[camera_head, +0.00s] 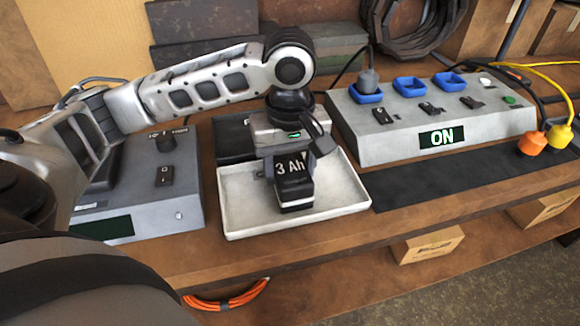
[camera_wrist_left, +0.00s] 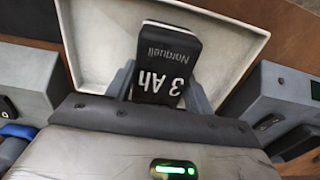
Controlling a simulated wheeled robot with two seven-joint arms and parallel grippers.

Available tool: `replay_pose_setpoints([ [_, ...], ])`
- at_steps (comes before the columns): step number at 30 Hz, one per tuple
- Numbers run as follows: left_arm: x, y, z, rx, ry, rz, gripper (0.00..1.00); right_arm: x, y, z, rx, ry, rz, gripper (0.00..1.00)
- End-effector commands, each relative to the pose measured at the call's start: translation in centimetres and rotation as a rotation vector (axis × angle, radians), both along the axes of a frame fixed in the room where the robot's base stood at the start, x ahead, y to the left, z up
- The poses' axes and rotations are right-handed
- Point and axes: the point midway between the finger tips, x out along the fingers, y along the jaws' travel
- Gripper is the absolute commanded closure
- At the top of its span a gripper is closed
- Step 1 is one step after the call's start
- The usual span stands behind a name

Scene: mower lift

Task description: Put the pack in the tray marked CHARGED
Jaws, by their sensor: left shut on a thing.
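The pack (camera_head: 294,190) is a black block with white "3 Ah" lettering. My left gripper (camera_head: 296,160) comes down from above and is shut on it. The wrist view shows the pack (camera_wrist_left: 166,62) between the two grey fingers (camera_wrist_left: 160,95), its lettering upside down. The pack is over the white tray (camera_head: 240,205), inside its rim as seen from the head. I cannot tell whether it touches the tray floor. The white tray (camera_wrist_left: 100,30) also shows behind the pack in the wrist view. No CHARGED marking is readable. My right gripper is not in view.
A black tray (camera_head: 232,143) stands behind the white one, partly hidden by my arm. A grey box (camera_head: 178,200) with a switch is left. A grey power unit (camera_head: 400,150) showing "ON", with blue sockets, is right. A dark mat (camera_head: 440,180) lies before it.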

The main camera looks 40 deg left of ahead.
Motion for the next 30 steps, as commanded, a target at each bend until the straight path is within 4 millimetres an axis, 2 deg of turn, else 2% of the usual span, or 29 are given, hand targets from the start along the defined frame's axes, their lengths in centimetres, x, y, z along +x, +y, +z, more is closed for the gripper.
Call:
replay_pose_setpoints([
  [10,0.0,0.0,-0.1,-0.002,-0.002,0.0,0.85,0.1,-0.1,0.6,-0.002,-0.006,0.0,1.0],
  [11,0.0,0.0,-0.2,-0.002,-0.001,0.0,0.39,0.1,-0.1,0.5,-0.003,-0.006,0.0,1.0],
  [12,0.0,0.0,-0.2,-0.001,-0.002,0.0,0.28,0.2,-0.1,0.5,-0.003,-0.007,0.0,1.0],
  [13,0.0,0.0,-0.2,-0.001,-0.002,0.0,0.26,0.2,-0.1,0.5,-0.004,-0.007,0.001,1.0],
  [23,0.1,0.0,0.0,0.0,-0.004,0.0,0.26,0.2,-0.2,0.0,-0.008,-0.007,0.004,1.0],
  [26,0.1,-0.1,1.4,-0.002,-0.004,-0.001,0.26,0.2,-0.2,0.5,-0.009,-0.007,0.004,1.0],
  [30,0.1,-0.1,4.3,-0.003,-0.007,-0.001,0.26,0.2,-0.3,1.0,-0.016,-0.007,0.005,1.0],
])
